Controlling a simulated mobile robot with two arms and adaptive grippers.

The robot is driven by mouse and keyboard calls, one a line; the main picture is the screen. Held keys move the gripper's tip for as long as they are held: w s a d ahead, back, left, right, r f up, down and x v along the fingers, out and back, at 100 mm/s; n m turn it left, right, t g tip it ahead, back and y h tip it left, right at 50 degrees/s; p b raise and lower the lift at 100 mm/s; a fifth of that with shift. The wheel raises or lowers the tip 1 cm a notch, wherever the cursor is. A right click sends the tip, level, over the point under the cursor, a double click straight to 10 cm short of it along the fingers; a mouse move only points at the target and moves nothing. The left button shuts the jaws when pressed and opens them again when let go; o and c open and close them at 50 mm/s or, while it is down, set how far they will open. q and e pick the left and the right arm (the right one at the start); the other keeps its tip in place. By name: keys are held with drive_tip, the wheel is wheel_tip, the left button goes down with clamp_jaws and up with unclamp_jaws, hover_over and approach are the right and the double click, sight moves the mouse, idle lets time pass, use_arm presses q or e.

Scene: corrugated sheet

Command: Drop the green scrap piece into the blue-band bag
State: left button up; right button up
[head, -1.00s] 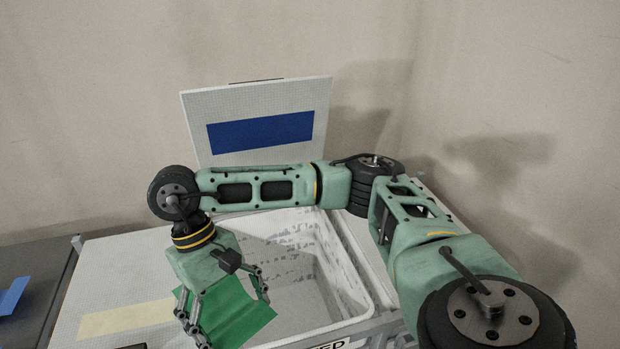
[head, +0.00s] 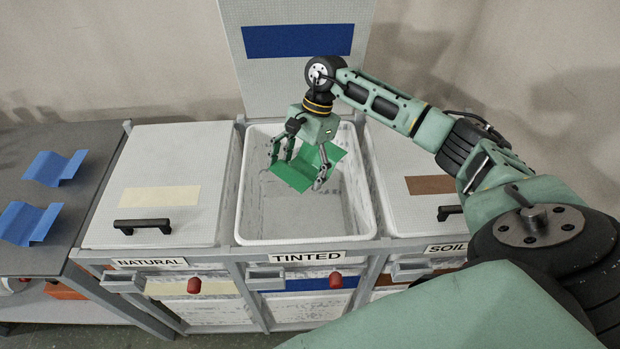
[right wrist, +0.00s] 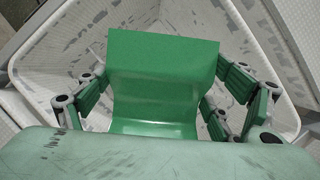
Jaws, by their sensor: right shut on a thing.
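The green scrap piece (head: 292,177) is a bent, glossy sheet. My right gripper (head: 300,170) is shut on it and holds it over the open middle bag. In the right wrist view the green piece (right wrist: 160,75) sits between the fingers, with the bag's pale walls (right wrist: 275,50) around and beyond it. The blue-band bag (head: 300,241) is a white, open-topped container labelled TINTED. Its raised lid (head: 240,60) carries a blue band (head: 297,41), and a blue strip (head: 312,284) shows on its front. My left gripper is not in view.
Shut lids stand on both sides: NATURAL (head: 150,225) with a cream band, and one with a brown band (head: 430,185). Both have black handles. A dark table (head: 85,205) at the left holds two bent blue sheets (head: 55,168). The raised lid stands behind my gripper.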

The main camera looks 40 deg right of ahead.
drive_tip(key=shift+f+b, duration=0.45)
drive_tip(key=shift+f, duration=1.25)
drive_tip(key=o, duration=1)
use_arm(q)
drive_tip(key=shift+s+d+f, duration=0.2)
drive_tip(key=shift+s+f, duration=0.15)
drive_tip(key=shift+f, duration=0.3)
use_arm(e)
drive_tip(key=shift+o, duration=0.2)
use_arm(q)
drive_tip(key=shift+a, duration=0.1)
use_arm(e)
drive_tip(key=shift+r, duration=0.2)
drive_tip(key=v, duration=1.1)
drive_tip(key=shift+d+r, duration=0.25)
drive_tip(key=shift+r, duration=0.05)
